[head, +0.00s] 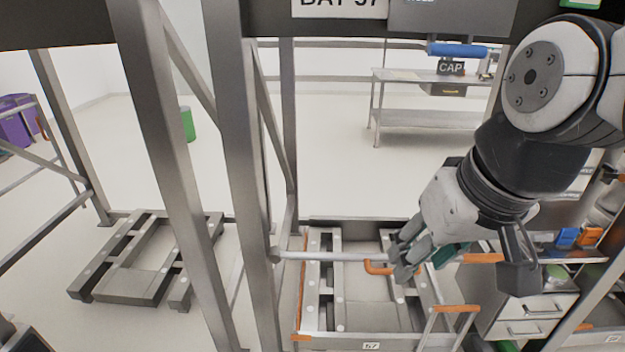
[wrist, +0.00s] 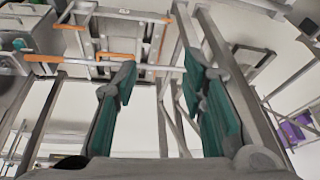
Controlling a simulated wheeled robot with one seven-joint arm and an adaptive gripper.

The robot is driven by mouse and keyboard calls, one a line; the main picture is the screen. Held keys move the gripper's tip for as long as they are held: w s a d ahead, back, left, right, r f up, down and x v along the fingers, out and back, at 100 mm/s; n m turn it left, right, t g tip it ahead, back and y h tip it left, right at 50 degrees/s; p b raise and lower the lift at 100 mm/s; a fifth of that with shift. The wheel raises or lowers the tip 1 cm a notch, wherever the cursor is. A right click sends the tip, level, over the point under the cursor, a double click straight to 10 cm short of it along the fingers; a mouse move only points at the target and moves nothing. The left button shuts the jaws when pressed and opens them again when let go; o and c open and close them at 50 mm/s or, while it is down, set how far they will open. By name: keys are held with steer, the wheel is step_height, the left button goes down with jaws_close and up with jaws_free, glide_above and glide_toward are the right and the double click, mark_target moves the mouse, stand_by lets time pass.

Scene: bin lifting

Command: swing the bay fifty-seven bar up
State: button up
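The bay fifty-seven bar (head: 325,256) is a thin grey bar lying level across the bay front from the left post. An orange section (head: 483,258) shows on it right of my gripper. Below the BAY 57 sign (head: 340,4), my gripper (head: 418,260) is over the bar and hides its middle in the head view. In the wrist view, my gripper (wrist: 162,66) has its green-padded fingers wide apart. The bar (wrist: 155,67) crosses the gap near the fingertips, touching neither pad clearly. I cannot tell how deep it sits between them.
A metal frame with orange edges, labelled 57 (head: 371,346), stands on the floor behind and below the bar. Grey posts (head: 245,150) stand left of it. A drawer cabinet (head: 530,315) is close on the right. A shelf table (head: 425,118) stands farther back, with open floor before it.

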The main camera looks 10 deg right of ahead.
steer(key=w+d+f+m+g+y+b, duration=0.1)
steer(key=w+d+f+m+y+b, duration=0.25)
steer(key=w+f+b, duration=0.65)
steer(key=w+d+f+m+g+y+b, duration=0.1)
steer(key=w+d+f+m+y+b, duration=0.4)
steer(key=f, duration=1)
steer(key=w+d+f+m+t+b, duration=0.2)
steer(key=w+d+f+t+b, duration=0.2)
steer(key=d+f+t+b, duration=0.4)
steer(key=w+d+f+m+t+b, duration=0.2)
steer(key=w+d+f+t+b, duration=0.3)
steer(key=d+f, duration=0.55)
steer(key=shift+g+h, duration=0.25)
steer(key=shift+g, duration=0.35)
steer(key=b+x, duration=0.1)
steer(key=x, duration=0.3)
steer(key=a+b+x, duration=0.1)
steer(key=x, duration=0.3)
steer(key=s+b+x, duration=0.1)
steer(key=x, duration=0.3)
steer(key=shift+w+a+f, duration=0.1)
steer(key=shift+w+a, duration=0.15)
steer(key=shift+a, duration=0.25)
steer(key=shift+c, duration=0.3)
jaws_close()
